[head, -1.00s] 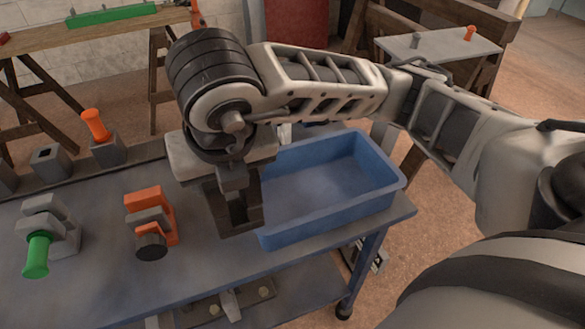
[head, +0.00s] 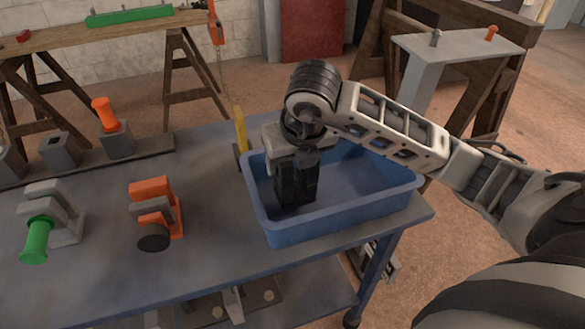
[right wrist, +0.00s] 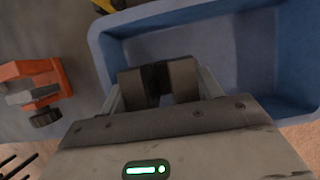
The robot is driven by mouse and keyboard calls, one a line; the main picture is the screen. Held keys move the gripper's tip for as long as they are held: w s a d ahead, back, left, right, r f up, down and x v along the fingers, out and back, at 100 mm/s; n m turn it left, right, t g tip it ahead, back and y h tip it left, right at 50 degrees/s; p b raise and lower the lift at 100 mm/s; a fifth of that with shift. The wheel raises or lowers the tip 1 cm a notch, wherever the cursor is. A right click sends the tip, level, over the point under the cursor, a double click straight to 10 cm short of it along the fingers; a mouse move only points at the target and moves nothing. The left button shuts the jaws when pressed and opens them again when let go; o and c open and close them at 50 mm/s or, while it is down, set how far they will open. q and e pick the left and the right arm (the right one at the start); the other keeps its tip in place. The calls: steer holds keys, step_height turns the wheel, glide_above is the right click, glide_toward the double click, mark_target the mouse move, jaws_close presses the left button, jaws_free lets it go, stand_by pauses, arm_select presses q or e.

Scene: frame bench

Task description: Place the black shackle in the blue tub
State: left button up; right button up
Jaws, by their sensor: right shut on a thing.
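The blue tub (head: 345,222) stands at the right end of the bench. My right gripper (head: 296,192) is over the left part of the tub, fingers pointing down, low between its walls. In the right wrist view the fingers (right wrist: 158,82) are shut on a narrow black piece (right wrist: 155,78), which I take as the black shackle. It is mostly hidden by the fingers, and its lower end cannot be made out. The tub (right wrist: 150,18) lies beneath and beyond the fingers there, and its visible floor is empty. My left gripper is not in view.
Left of the tub are an orange clamp-like piece (head: 152,188) with a black knob and a grey one with a green handle (head: 36,240). A yellow piece (head: 241,130) stands just behind the tub's left corner. The bench between orange piece and tub is clear.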

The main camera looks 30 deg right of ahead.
step_height(320, 180, down, 2)
steer(key=shift+a, duration=0.1)
steer(key=shift+f, duration=0.2)
steer(key=o, duration=1.4)
steer(key=shift+s, duration=0.1)
